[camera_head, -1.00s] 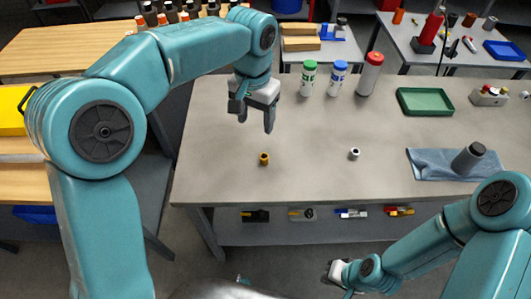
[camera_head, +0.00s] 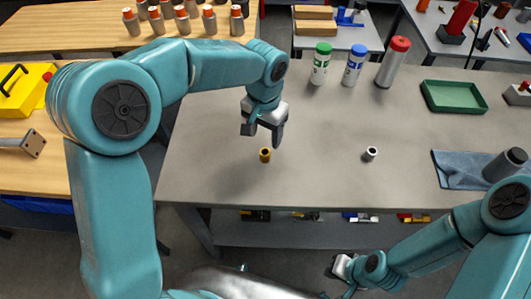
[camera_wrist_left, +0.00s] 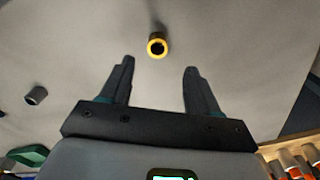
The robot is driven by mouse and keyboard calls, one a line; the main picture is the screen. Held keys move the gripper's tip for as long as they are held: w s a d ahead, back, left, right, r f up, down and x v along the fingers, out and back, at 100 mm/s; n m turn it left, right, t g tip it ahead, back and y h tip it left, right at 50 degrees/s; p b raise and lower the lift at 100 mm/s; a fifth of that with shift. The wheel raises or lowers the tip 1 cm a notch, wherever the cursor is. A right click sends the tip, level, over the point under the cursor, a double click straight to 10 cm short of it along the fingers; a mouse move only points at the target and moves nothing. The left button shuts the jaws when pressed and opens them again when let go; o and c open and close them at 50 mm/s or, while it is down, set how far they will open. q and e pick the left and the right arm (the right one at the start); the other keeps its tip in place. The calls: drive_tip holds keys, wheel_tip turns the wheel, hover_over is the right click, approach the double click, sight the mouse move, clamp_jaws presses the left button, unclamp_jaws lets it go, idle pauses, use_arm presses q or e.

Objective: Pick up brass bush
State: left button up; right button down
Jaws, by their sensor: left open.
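The brass bush (camera_head: 265,155) is a small golden ring-like cylinder standing on the grey table (camera_head: 310,180), near its front left part. It also shows in the left wrist view (camera_wrist_left: 157,46), ahead of the fingertips and between their lines. My left gripper (camera_head: 262,138) is open and empty, above the table and just behind the bush in the head view. Its two dark fingers (camera_wrist_left: 158,75) are spread apart in the wrist view and do not touch the bush. My right gripper (camera_head: 342,268) is low in front of the table; its fingers are not clear.
A grey bush (camera_head: 371,153) stands to the right on the table. Green-capped (camera_head: 321,64) and blue-capped (camera_head: 354,65) bottles and a red-capped cylinder (camera_head: 393,62) stand behind. A green tray (camera_head: 453,97) and a blue cloth (camera_head: 455,171) lie right. The table around the brass bush is clear.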

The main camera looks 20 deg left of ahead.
sight(265, 152)
use_arm(q)
drive_tip(key=shift+w+d+f, duration=0.1)
drive_tip(key=shift+d+f, duration=0.05)
drive_tip(key=shift+f, duration=0.6)
drive_tip(key=shift+s+f, duration=0.3)
drive_tip(key=shift+f, duration=0.15)
wheel_tip(265, 152, down, 5)
drive_tip(key=shift+s+r, duration=0.1)
drive_tip(key=shift+r, duration=0.05)
drive_tip(key=c, duration=1)
clamp_jaws()
